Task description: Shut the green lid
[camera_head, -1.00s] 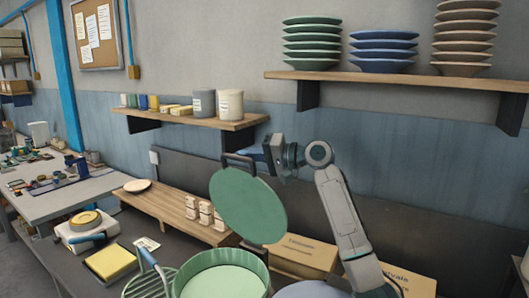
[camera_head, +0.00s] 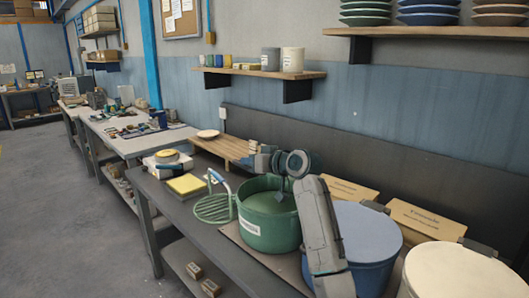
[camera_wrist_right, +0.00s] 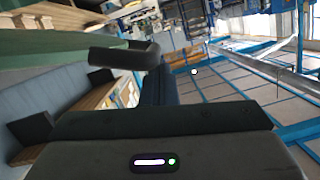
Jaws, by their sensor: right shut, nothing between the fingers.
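The green bin (camera_head: 266,236) stands on the bench with its round mouth uncovered and its inside visible. My right gripper (camera_head: 257,160) is shut and empty above the bin's far rim, beside the lid. In the right wrist view, a green surface (camera_wrist_right: 55,50) lies close to the shut fingers (camera_wrist_right: 150,62); I cannot tell whether they touch. My left gripper is out of view.
A blue bin (camera_head: 366,240) and a cream bin (camera_head: 455,270) stand to the right with their tops covered. A green wire rack (camera_head: 212,208) and a yellow pad (camera_head: 187,184) sit to the left. A wooden shelf (camera_head: 270,72) hangs on the wall behind.

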